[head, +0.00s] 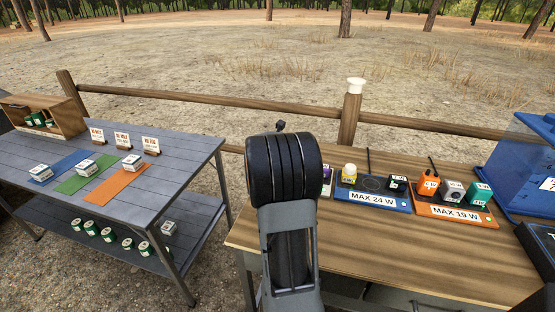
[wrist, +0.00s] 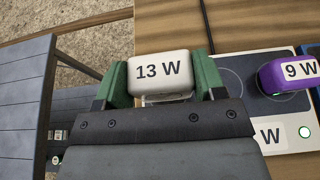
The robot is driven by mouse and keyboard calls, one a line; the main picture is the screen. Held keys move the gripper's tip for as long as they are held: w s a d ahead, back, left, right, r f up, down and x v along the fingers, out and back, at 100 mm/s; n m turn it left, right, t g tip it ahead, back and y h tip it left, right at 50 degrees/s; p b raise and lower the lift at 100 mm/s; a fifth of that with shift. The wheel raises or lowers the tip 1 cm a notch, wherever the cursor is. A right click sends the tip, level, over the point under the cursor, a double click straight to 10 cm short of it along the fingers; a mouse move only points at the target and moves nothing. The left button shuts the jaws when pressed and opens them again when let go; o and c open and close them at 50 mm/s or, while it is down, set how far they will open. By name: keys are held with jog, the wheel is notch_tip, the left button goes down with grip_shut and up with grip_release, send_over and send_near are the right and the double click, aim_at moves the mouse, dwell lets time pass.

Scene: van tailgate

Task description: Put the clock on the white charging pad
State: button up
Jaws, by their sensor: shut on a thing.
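In the wrist view my gripper (wrist: 163,84) is shut on a white device (wrist: 160,66) labelled 13 W, held between its green fingers. I cannot tell from its shape whether this is the clock. The white charging pad (wrist: 243,63) lies below and to the right, with dark round spots. A purple 9 W device (wrist: 287,76) sits on its right spot; the left spot looks bare but is partly covered by my gripper. In the head view my arm hides the gripper and the white pad; a purple device (head: 327,180) shows beside the arm.
Right of my arm on the wooden table (head: 400,258) are a blue MAX 24 W pad (head: 400,207) and an orange MAX 19 W pad (head: 455,224), both carrying devices. A blue bin (head: 510,165) stands further right. A grey table (head: 185,150) with boxes stands left.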

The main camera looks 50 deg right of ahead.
jog(key=shift+w+f+b, duration=0.15)
jog(key=shift+f+b, duration=0.1)
jog(key=shift+f, duration=0.65)
jog(key=shift+w+f+b, duration=0.1)
jog(key=shift+f+b, duration=0.15)
jog(key=shift+f, duration=0.65)
jog(key=shift+f, duration=0.2)
jog(key=o, duration=1)
jog(key=shift+r, duration=0.1)
